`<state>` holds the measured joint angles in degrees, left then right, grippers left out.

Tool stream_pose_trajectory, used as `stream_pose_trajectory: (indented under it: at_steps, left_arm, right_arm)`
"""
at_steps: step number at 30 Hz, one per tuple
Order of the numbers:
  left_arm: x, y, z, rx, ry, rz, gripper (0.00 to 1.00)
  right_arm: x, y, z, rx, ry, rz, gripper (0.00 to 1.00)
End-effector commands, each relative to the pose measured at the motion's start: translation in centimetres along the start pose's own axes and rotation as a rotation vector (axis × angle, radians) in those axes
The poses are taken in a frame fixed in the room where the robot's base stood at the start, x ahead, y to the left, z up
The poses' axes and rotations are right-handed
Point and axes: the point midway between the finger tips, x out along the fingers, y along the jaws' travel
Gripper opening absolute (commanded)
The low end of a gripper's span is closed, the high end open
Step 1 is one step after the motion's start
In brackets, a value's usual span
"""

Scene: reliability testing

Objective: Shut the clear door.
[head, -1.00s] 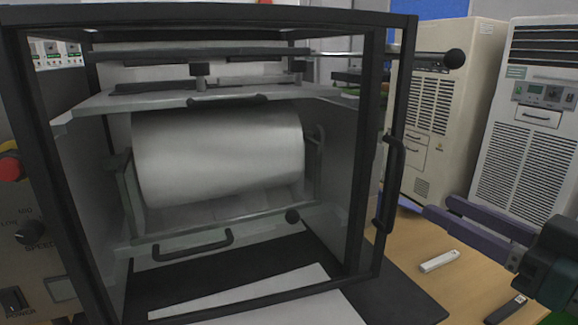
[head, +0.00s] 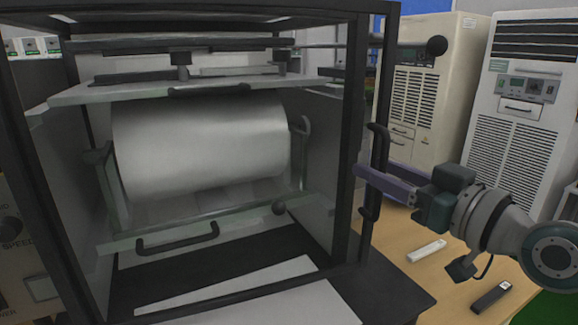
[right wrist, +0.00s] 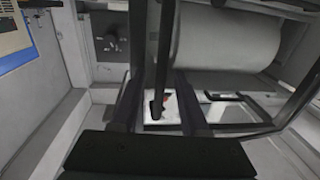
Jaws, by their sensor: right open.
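The clear door (head: 388,60) has a black frame and a see-through pane. It stands at the front of a cabinet holding a large pale roller (head: 200,148). I cannot tell how far it stands ajar. Its upright black handle (head: 376,145) is on the right side. My right gripper (head: 368,180) is open at the handle, coming from the right. In the right wrist view, the black handle bar (right wrist: 158,95) runs between the two spread fingers (right wrist: 158,108). I cannot tell whether either finger touches it. My left gripper is not in view.
A wooden table (head: 410,280) lies to the right, with a white stick-like object (head: 426,250) and a dark one (head: 491,297) on it. White sheets (head: 240,287) lie at the cabinet floor. Two large pale units (head: 525,130) stand behind at the right.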

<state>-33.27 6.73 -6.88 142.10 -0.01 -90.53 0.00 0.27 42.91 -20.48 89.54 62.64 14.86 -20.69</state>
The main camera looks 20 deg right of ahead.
Motion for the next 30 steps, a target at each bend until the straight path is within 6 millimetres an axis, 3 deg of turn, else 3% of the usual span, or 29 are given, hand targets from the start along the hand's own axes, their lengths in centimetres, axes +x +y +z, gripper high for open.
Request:
stream_pose_trajectory:
  at_steps: [2,14,30]
  left_arm:
    - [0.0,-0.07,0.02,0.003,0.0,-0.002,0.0]
    - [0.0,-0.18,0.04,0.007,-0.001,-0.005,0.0]
    - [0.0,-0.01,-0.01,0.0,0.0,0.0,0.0]
  right_arm:
    - [-0.02,0.0,0.01,0.0,0.0,0.0,0.44]
    - [-0.04,0.0,0.02,0.0,0.0,0.0,0.0]
    - [-0.05,0.01,0.02,0.0,0.0,0.0,0.0]
